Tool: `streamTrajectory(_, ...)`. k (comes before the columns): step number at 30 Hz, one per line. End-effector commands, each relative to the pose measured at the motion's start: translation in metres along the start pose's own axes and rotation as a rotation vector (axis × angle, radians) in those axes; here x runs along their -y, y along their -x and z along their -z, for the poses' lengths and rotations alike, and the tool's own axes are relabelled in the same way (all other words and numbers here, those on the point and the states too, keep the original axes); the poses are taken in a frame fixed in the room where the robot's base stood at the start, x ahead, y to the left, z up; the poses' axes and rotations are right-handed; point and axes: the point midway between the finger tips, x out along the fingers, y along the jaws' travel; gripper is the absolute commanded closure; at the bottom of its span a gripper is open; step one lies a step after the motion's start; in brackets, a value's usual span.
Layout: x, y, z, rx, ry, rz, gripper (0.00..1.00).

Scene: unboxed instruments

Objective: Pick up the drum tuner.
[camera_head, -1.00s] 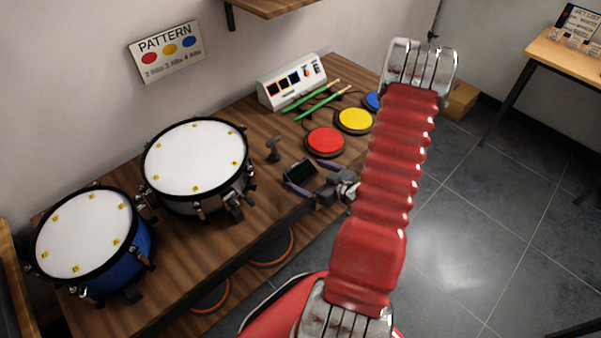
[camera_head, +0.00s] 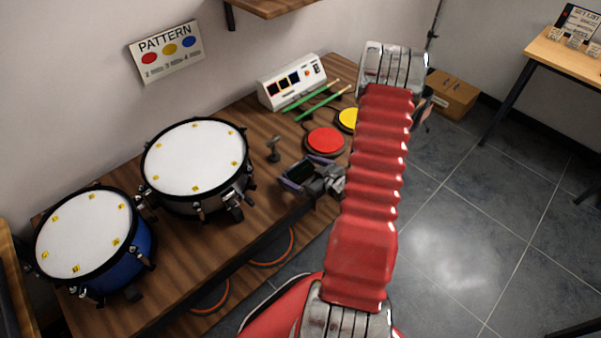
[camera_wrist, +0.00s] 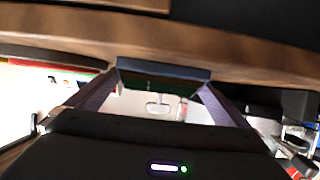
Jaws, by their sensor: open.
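A small dark device with a greenish face (camera_head: 299,170), which looks like the drum tuner, is on the wooden desk right of the white drum. My gripper (camera_head: 302,173) is open, its purple fingers one on each side of the device. In the wrist view the device (camera_wrist: 163,72) shows as a dark slab across the space between the fingertips (camera_wrist: 163,77). I cannot tell whether either finger touches it. My wrist and red arm hide part of the desk to its right.
A dark T-shaped piece (camera_head: 272,149) stands just behind the device. The white drum (camera_head: 195,160) and blue drum (camera_head: 85,235) are left. A red pad (camera_head: 325,141), yellow pad (camera_head: 347,119), green sticks (camera_head: 318,105) and white console (camera_head: 292,84) are behind. The desk's front edge is close.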

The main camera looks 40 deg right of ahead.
Motion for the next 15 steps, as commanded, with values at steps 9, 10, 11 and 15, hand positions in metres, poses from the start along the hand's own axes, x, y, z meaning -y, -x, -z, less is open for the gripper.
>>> streamTrajectory(9,0.0,0.0002,0.0,0.0,0.0,0.0,0.09)
streamTrajectory(10,0.0,0.0002,0.0,0.0,0.0,0.0,0.11)
streamTrajectory(11,0.0,0.0002,0.0,0.0,0.0,0.0,0.13)
streamTrajectory(15,0.0,0.0002,-0.0001,0.0,0.0,0.0,0.23)
